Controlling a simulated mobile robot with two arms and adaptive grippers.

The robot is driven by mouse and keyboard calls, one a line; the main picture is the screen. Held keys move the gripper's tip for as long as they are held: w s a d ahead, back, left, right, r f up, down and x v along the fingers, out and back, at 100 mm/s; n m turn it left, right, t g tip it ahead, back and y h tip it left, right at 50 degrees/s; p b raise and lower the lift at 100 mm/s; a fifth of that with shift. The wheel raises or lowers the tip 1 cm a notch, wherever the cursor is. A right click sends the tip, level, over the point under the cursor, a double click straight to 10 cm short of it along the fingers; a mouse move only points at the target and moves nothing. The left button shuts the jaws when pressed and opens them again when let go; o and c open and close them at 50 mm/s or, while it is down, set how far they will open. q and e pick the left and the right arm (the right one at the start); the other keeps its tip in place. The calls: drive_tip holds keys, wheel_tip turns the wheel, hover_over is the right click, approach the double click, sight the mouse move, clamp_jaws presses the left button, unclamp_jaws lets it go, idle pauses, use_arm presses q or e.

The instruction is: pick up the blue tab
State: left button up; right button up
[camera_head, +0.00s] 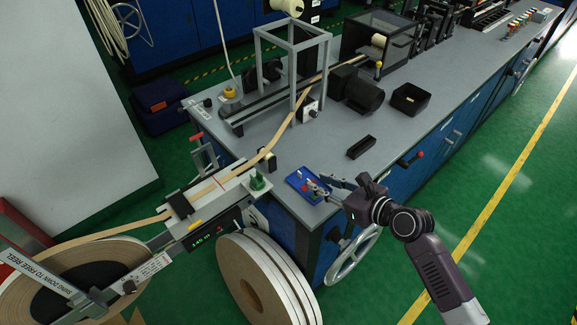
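A small flat blue piece (300,181) lies on the near corner of the grey bench top, with small red and pale bits on it. It looks like a shallow tray; I cannot make out a separate blue tab. My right gripper (320,184) reaches in from the right at this corner, its fingers over or beside the right side of the blue piece. The fingers look spread apart, with nothing visible held. They hide part of the blue piece, and I cannot tell if they touch it. My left gripper is not in view.
A narrow black tray (361,147), a black bin (410,99) and a motor (358,89) sit farther back. A handwheel (352,256) is below the bench edge. Bare bench lies around (315,150).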

sight(301, 179)
drive_tip(key=shift+w+a, duration=0.2)
drive_tip(key=shift+w, duration=0.1)
drive_tip(key=shift+w+a+f, duration=0.15)
drive_tip(key=shift+w+a, duration=0.1)
drive_tip(key=shift+w+a+p, duration=0.3)
drive_tip(key=shift+w+a, duration=0.4)
drive_tip(key=shift+a, duration=0.35)
drive_tip(key=x, duration=0.2)
drive_tip(key=shift+w+a, duration=0.25)
drive_tip(key=shift+a, duration=0.1)
drive_tip(key=shift+w+a+f, duration=0.2)
drive_tip(key=shift+a+f, duration=0.05)
drive_tip(key=shift+w+a, duration=0.1)
drive_tip(key=shift+w, duration=0.05)
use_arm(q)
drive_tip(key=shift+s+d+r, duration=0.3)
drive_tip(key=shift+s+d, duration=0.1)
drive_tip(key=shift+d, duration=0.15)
use_arm(e)
clamp_jaws()
